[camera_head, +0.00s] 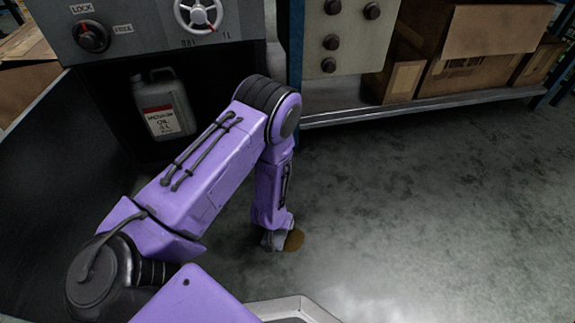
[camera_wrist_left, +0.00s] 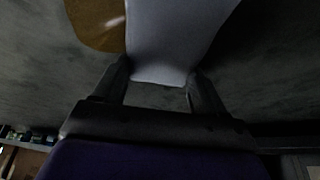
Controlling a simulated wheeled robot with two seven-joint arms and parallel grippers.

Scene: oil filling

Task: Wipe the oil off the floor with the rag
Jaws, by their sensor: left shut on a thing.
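A brown oil patch (camera_head: 294,240) lies on the grey concrete floor, partly hidden by my left arm. The oil also shows at the top left of the left wrist view (camera_wrist_left: 97,22). My left gripper (camera_wrist_left: 160,75) is shut on a pale grey rag (camera_wrist_left: 170,40). The rag reaches past the fingertips, down toward the floor, and lies beside and partly over the oil in the wrist view. In the head view the gripper and rag are small, at the left edge of the patch. I cannot tell how firmly the rag presses on the floor. My right gripper is not in view.
A grey oil canister (camera_head: 164,105) stands inside the dark machine bay at upper left. The machine panel (camera_head: 150,25) carries a knob and a wheel. A low shelf (camera_head: 420,104) with cardboard boxes (camera_head: 470,60) stands at upper right. The floor (camera_head: 430,200) at right is clear.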

